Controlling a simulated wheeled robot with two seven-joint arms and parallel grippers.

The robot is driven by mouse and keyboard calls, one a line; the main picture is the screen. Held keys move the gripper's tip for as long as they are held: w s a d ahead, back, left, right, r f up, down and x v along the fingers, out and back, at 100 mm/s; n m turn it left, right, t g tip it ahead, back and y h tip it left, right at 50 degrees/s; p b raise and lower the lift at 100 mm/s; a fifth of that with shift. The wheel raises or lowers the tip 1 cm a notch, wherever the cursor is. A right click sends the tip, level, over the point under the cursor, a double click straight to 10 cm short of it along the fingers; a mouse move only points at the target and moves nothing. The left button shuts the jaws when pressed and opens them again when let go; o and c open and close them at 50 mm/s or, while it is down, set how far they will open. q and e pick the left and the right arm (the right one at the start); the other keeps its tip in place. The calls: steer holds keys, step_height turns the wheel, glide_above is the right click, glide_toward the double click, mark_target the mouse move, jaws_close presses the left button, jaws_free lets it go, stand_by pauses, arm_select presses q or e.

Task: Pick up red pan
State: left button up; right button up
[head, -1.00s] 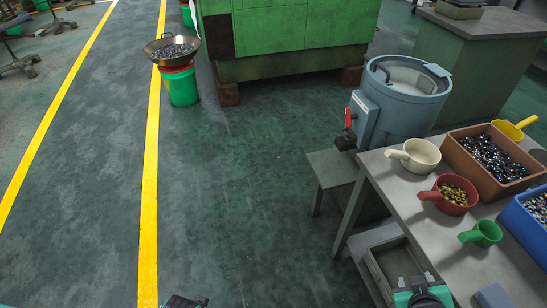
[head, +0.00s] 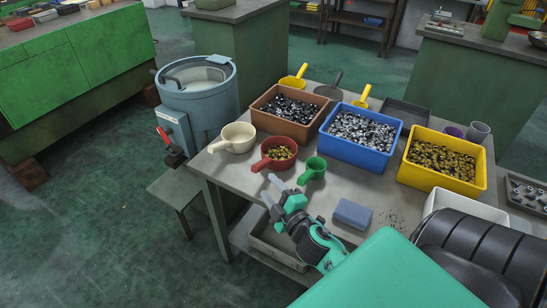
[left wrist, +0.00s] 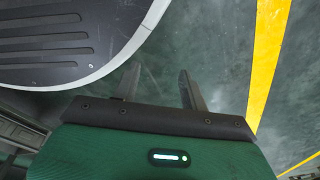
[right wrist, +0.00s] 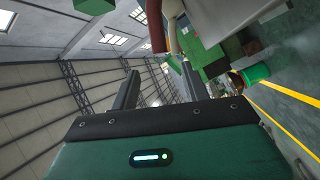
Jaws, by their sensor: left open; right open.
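The red pan (head: 277,156) is a small red scoop with a handle pointing left, holding yellow-brown parts.
Brown (head: 290,129), blue (head: 353,160) and yellow (head: 434,187) bins of parts stand behind and right of the pan. A blue-grey block (head: 352,214) lies on the table beside my right arm. A round blue-grey machine (head: 196,98) stands at the left. Open floor lies front left.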

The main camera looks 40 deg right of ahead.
mark_target(256, 165)
steer(key=w, duration=0.6)
steer(key=shift+w+d+p, duration=0.25)
steer(key=shift+d+p, duration=0.1)
steer(key=shift+p, duration=0.05)
steer(key=w, duration=0.2)
steer(key=w+d, duration=0.1)
steer(key=w, duration=0.1)
steer(key=shift+w+d+f+p, duration=0.15)
steer(key=shift+d+f+p, duration=0.05)
steer(key=shift+p, duration=0.2)
arm_select(q)
steer(key=s, duration=0.1)
steer(key=s+a+f, duration=0.1)
steer(key=s, duration=0.1)
steer(key=s+f, duration=0.1)
steer(key=shift+s+a+f, duration=0.15)
steer(key=shift+a, duration=0.1)
arm_select(e)
steer(key=shift+w+f, duration=0.1)
steer(key=shift+w, duration=0.35)
jaws_close()
